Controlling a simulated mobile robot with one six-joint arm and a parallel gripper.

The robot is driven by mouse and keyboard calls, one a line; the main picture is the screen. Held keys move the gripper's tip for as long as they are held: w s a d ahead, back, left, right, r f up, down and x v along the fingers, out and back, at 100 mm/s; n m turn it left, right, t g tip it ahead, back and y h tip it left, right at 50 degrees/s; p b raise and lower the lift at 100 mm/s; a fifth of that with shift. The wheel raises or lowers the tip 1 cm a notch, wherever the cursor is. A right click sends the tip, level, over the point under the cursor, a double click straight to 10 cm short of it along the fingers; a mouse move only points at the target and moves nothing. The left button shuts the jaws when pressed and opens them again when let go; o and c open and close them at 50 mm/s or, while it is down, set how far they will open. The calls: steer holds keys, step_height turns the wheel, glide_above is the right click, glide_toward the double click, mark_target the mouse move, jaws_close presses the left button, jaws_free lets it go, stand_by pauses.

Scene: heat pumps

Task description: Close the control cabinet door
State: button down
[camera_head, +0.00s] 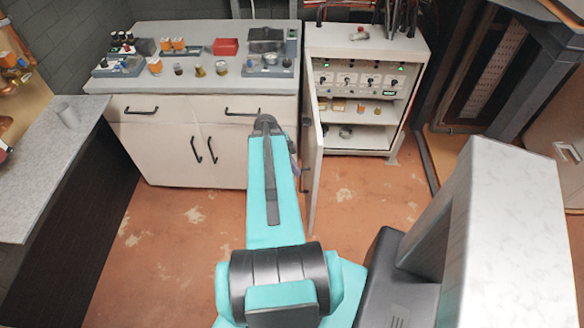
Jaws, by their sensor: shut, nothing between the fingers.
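The control cabinet (405,85) stands against the back wall, right of the workbench. Its door (315,165) is hinged on the left side and stands wide open, swung out toward me and seen nearly edge-on. The interior shows a control panel with knobs and green lights, and shelves below. My teal arm reaches forward just left of the door, in front of the workbench. My gripper does not show clearly; the arm hides it. A small dark part beside the arm shows close to the door, and I cannot tell whether it touches.
The workbench (215,55) with drawers, fittings and a red tray (225,47) stands left of the cabinet. A grey counter (50,150) is at the left. A dark metal frame (440,100) stands right of the cabinet. Bare floor (365,200) lies before the cabinet.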

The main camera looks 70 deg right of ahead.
steer(key=shift+s+d+f+p, duration=0.35)
steer(key=shift+s+p, duration=0.05)
steer(key=shift+s, duration=0.35)
steer(key=shift+s+d+f+p, duration=0.35)
steer(key=shift+s+d+p, duration=0.1)
steer(key=shift+s, duration=0.25)
steer(key=shift+s+d+f+p, duration=0.3)
steer(key=shift+s+f+p, duration=0.1)
steer(key=shift+s, duration=0.35)
